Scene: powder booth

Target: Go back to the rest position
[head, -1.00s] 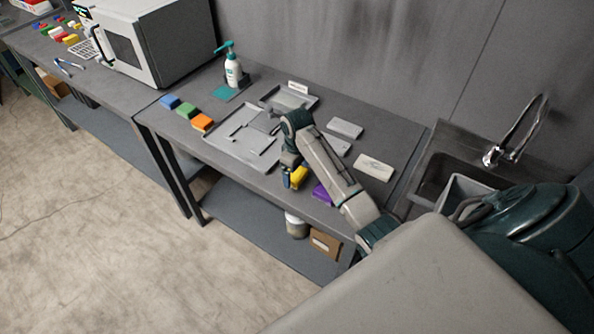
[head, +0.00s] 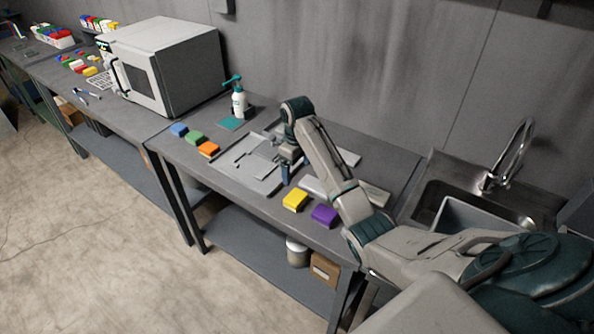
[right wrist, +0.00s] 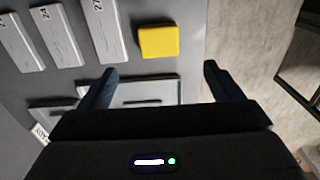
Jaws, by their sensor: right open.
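My right gripper (head: 287,172) is open and empty, above the right part of the grey tray (head: 262,186) on the bench. In the right wrist view its two fingers (right wrist: 158,84) stand wide apart with nothing between them. The yellow block (head: 295,199) lies on the bench near the front edge, just in front of the gripper and apart from it. The yellow block also shows beyond the fingers in the right wrist view (right wrist: 159,41). A purple block (head: 325,216) lies to its right. My left gripper is not in view.
Blue (head: 180,129), green (head: 195,138) and orange (head: 208,149) blocks line the bench's left side. A pump bottle (head: 239,102) and an oven (head: 168,65) stand behind. Pale plates lie partly behind my arm. A sink (head: 470,200) is at right.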

